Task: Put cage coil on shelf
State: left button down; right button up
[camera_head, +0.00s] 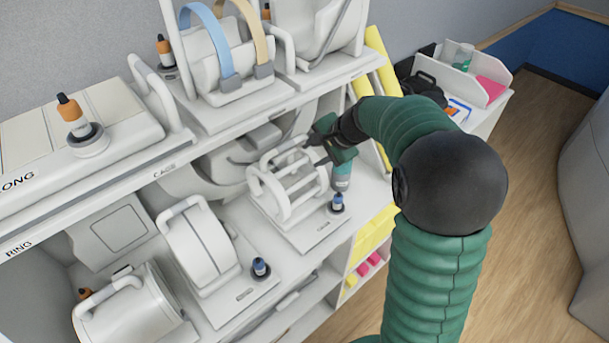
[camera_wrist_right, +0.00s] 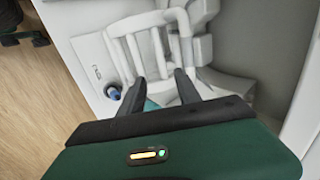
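The cage coil (camera_head: 284,194) is a white frame of bars on a flat base with a blue-capped plug. It stands upright at the right end of the lower white shelf (camera_head: 318,262), and its bars also show in the right wrist view (camera_wrist_right: 150,50). My right gripper (camera_head: 312,143) is at the coil's upper right side, close to its top bar. In the wrist view its two dark fingers (camera_wrist_right: 158,88) are spread apart, pointing at the coil; I cannot tell whether they touch it. My left gripper is not in view.
Other white coils (camera_head: 197,247) stand left on the lower shelf. The upper shelf edge (camera_head: 125,190) carries labels, including "CAGE" and "RING", with coils above. Yellow pads (camera_head: 372,236) are at the right end.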

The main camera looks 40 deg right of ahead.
jog(key=s+a+f+n+g, duration=0.2)
jog(key=s+a+f+n, duration=0.4)
jog(key=s+a+n, duration=0.4)
jog(key=s+a+f+n+g, duration=0.3)
jog(key=s+a+f+n, duration=0.45)
jog(key=a, duration=0.35)
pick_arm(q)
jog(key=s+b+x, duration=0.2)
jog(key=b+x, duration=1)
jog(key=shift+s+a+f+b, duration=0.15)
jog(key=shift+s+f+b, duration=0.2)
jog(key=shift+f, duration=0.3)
pick_arm(e)
jog(key=s+x, duration=0.2)
jog(key=x, duration=1)
jog(key=shift+d+f+h, duration=0.3)
jog(key=shift+d+h, duration=0.1)
jog(key=shift+d, duration=0.2)
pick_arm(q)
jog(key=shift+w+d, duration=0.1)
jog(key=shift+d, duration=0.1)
pick_arm(e)
jog(key=shift+d+m, duration=0.2)
jog(key=shift+m, duration=0.05)
